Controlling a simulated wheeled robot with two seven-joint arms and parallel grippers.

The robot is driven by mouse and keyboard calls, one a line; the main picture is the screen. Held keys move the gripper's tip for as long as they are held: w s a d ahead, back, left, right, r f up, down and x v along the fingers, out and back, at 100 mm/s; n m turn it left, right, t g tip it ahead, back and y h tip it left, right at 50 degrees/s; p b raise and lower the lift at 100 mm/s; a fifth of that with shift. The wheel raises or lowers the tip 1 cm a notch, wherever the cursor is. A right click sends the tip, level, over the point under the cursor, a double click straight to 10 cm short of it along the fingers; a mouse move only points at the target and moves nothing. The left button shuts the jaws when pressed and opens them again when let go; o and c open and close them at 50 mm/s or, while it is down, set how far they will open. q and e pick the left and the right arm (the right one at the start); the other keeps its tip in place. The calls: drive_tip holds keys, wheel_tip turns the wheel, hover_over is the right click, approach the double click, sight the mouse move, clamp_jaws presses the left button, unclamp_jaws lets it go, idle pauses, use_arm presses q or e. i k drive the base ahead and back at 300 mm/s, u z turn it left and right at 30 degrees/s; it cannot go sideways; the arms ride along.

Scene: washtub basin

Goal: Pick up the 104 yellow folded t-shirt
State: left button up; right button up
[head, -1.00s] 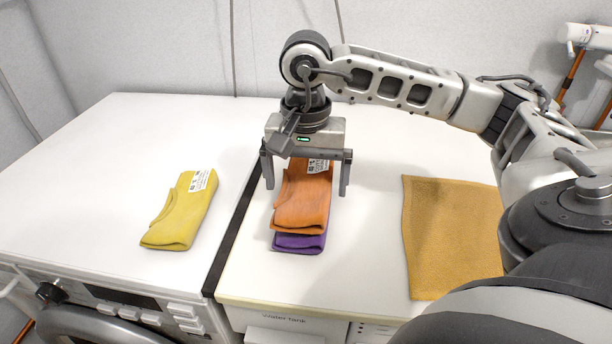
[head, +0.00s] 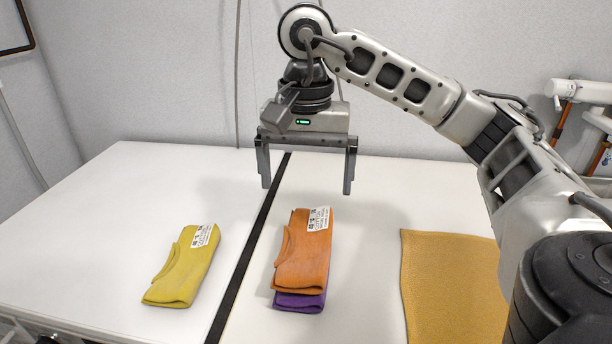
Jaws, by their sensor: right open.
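The yellow folded t-shirt (head: 182,268) lies flat on the white top at the left, with a white printed label at its far end. My right gripper (head: 306,186) is open and empty. It points down, raised above and behind the orange folded t-shirt (head: 301,262), to the right of the yellow one and apart from it. My left gripper is not in view.
The orange t-shirt lies on a purple folded one (head: 301,302). A mustard cloth (head: 452,285) lies flat at the right. A black strip (head: 243,262) runs between the two white tops (head: 110,205). A grey wall stands behind.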

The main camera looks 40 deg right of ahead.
sight(177, 284)
drive_tip(key=k, duration=1)
